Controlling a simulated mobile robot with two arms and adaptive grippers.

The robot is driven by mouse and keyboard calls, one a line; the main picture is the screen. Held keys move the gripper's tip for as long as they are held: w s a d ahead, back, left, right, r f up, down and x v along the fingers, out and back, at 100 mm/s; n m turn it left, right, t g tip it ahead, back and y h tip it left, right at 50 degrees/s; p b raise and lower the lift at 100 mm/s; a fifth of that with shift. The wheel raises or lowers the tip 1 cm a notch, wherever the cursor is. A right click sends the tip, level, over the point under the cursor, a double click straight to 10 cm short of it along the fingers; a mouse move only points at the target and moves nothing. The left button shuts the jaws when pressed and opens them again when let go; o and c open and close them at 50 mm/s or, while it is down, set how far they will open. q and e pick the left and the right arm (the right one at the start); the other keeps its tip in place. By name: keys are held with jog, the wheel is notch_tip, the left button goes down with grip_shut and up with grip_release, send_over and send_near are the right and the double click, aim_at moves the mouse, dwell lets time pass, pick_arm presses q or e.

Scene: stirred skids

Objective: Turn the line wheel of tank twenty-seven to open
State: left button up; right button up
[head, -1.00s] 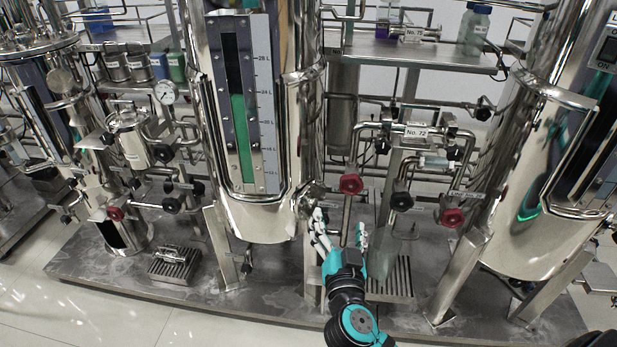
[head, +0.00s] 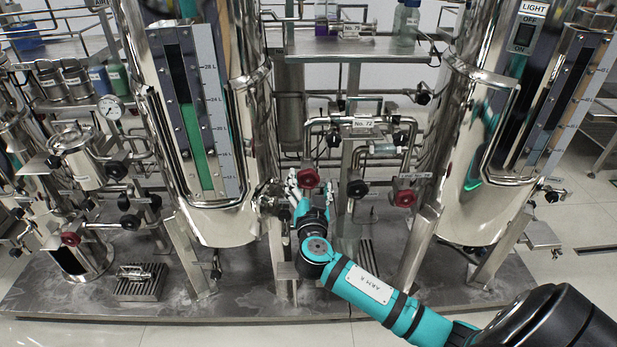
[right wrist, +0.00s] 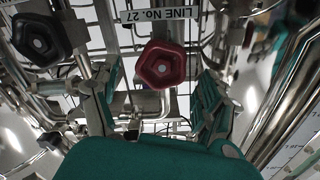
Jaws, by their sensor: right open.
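A red five-lobed wheel (head: 308,178) stands on the piping just right of the middle tank. My right gripper (head: 309,192) is close in front of it, its fingers apart. In the right wrist view the red wheel (right wrist: 160,65) shows between and just beyond the open fingers of the right gripper (right wrist: 160,100), with no clear contact. A label reading "LINE No. 27" (right wrist: 163,15) lies beside the wheel, at the top of that picture. My left gripper is not in view.
A black wheel (head: 357,188) and a second red wheel (head: 404,198) are to the right. The black wheel also shows in the right wrist view (right wrist: 40,40). The gauged left tank (head: 225,222) and the right tank (head: 470,215) flank the pipes.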

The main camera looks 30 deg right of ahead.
aim_at(309, 180)
jog(key=shift+x, duration=1.2)
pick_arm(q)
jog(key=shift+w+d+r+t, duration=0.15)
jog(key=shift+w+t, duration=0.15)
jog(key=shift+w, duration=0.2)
pick_arm(e)
jog(key=shift+w+d, duration=0.2)
jog(key=shift+w, duration=0.2)
